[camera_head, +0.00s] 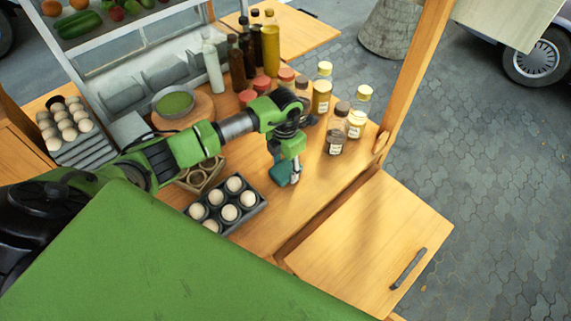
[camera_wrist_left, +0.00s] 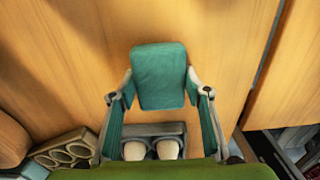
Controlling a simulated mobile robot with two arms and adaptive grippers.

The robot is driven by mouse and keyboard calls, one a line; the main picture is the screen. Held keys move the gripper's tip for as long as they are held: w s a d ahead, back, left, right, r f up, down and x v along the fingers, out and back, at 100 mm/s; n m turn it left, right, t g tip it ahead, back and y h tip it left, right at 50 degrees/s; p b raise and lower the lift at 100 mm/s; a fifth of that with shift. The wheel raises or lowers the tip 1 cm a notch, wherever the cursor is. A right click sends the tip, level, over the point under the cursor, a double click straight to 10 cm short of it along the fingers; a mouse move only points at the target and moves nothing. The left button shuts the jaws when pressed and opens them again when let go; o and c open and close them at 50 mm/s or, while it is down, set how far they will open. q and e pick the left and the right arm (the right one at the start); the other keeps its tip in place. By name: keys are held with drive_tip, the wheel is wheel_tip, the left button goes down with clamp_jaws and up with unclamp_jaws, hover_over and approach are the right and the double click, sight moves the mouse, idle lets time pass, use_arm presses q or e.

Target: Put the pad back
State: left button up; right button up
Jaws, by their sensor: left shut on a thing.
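The pad is a teal rounded square. In the head view the pad (camera_head: 280,173) is low at my left gripper (camera_head: 291,165), over the bare wooden counter to the right of the egg tray. In the left wrist view the pad (camera_wrist_left: 160,76) sits between the two fingertips of my left gripper (camera_wrist_left: 160,82), with wood behind it. The gripper is shut on the pad. I cannot tell whether the pad touches the counter. My right gripper is not in view.
A dark tray of eggs (camera_head: 229,205) stands left of the pad, with an empty carton (camera_head: 200,174) behind it. Several jars (camera_head: 337,128) and bottles stand toward the back. A bowl of green paste (camera_head: 174,103) is back left. Bare counter (camera_head: 262,236) lies in front.

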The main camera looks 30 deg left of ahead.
sight(285, 167)
use_arm(q)
drive_tip(key=shift+f, duration=0.25)
drive_tip(key=o, duration=1)
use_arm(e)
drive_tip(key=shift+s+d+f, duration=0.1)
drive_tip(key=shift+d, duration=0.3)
use_arm(q)
drive_tip(key=shift+r, duration=0.1)
drive_tip(key=shift+r, duration=0.2)
wheel_tip(285, 167, up, 12)
drive_tip(key=b, duration=0.4)
drive_tip(key=shift+f, duration=0.1)
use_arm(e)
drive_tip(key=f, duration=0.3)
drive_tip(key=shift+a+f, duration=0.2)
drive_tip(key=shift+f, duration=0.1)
